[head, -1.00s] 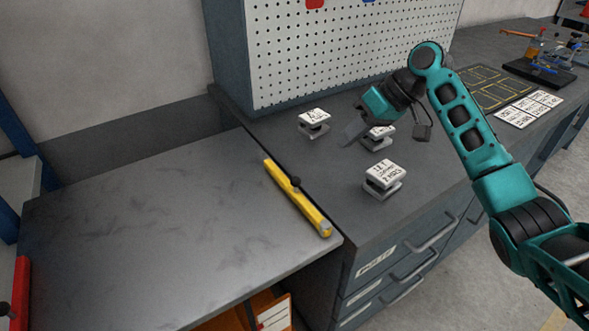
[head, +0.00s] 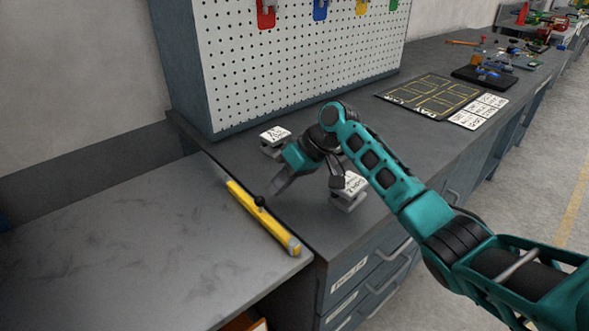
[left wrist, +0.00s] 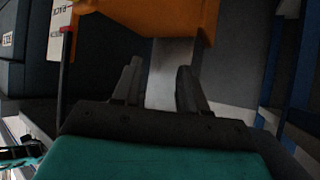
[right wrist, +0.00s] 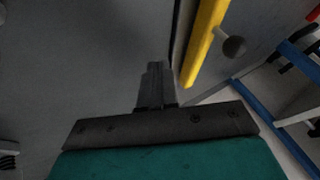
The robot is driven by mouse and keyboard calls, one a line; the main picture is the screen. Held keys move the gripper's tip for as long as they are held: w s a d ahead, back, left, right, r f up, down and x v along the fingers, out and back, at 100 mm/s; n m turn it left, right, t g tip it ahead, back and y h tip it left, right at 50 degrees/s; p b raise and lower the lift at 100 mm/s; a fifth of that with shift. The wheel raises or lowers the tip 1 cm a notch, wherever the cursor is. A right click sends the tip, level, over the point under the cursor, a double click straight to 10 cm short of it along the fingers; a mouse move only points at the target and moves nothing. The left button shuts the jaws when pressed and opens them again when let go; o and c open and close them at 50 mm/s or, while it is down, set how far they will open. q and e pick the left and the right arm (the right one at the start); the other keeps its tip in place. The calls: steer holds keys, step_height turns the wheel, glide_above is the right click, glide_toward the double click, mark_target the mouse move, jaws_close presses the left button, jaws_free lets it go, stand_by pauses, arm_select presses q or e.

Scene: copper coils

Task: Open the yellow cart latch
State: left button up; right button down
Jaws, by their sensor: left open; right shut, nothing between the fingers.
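The yellow latch bar (head: 265,221) lies along the right edge of the grey cart top (head: 120,245), beside the dark workbench. Its black round knob (head: 260,201) stands up near the bar's middle. In the right wrist view, the bar (right wrist: 204,42) and knob (right wrist: 233,47) are right of my fingers. My right gripper (head: 278,187) is shut and empty, pointing down over the bench edge, a little right of the knob and apart from it. Its closed fingers also show in the right wrist view (right wrist: 155,70). My left gripper (left wrist: 156,85) is open and empty, seen only in its wrist view.
Small metal blocks with white labels (head: 274,136) (head: 353,183) stand on the workbench near my right arm. A pegboard (head: 300,60) rises behind it. A black mat (head: 432,95) lies farther right. An orange object (left wrist: 170,15) lies ahead of my left gripper.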

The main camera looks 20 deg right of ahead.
mark_target(259, 208)
steer(key=shift+s+a+r, duration=0.1)
steer(key=shift+s+a, duration=0.3)
steer(key=shift+a, duration=0.45)
steer(key=shift+s+a+r, duration=0.1)
steer(key=shift+s+a, duration=0.25)
steer(key=shift+a, duration=0.45)
steer(key=shift+a, duration=0.1)
